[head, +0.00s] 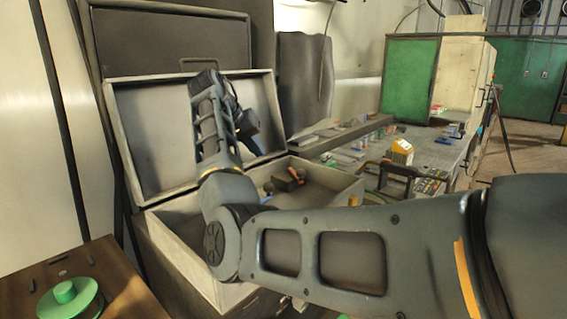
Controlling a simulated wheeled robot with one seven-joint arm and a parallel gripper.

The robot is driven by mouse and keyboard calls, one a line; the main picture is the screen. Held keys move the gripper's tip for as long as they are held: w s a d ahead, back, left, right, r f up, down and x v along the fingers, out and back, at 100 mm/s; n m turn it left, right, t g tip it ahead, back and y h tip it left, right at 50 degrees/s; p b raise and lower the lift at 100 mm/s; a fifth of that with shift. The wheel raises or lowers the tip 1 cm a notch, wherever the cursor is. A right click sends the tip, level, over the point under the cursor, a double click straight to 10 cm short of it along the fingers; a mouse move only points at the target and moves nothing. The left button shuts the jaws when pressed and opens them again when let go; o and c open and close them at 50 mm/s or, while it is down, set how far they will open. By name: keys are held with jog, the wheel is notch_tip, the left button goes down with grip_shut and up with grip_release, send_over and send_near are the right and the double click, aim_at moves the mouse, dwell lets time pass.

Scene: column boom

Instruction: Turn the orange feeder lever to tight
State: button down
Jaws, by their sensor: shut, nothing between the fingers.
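A small orange part (294,173), which looks like the feeder lever, sits on a dark block (287,181) inside an open grey case (335,190). It is small in the head view, and I cannot read any marking or tell its setting. My arm rises in front of the case lid and bends over at the top. My gripper (258,146) points down towards the case, above and left of the orange part. It is shut and empty, apart from the lever. Its fingertips are small and dark here.
The raised case lid (160,130) stands close behind my arm. A long bench (435,152) with many small parts and a green panel (409,80) is at the right. A green spool (68,298) lies on a brown surface at the lower left.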

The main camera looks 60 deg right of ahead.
send_near(296, 179)
jog(key=w+f, duration=0.1)
jog(key=w+f+p, duration=0.1)
jog(key=f, duration=0.1)
jog(key=shift+w+f, duration=0.2)
jog(key=shift+w, duration=0.05)
jog(key=s, duration=0.1)
jog(key=s+d, duration=0.1)
jog(key=shift+s+d+p, duration=0.35)
jog(key=shift+p, duration=0.05)
jog(key=shift+s+d+f, duration=0.1)
jog(key=shift+s+d, duration=0.15)
jog(key=shift+s, duration=0.15)
jog(key=shift+s+d, duration=0.1)
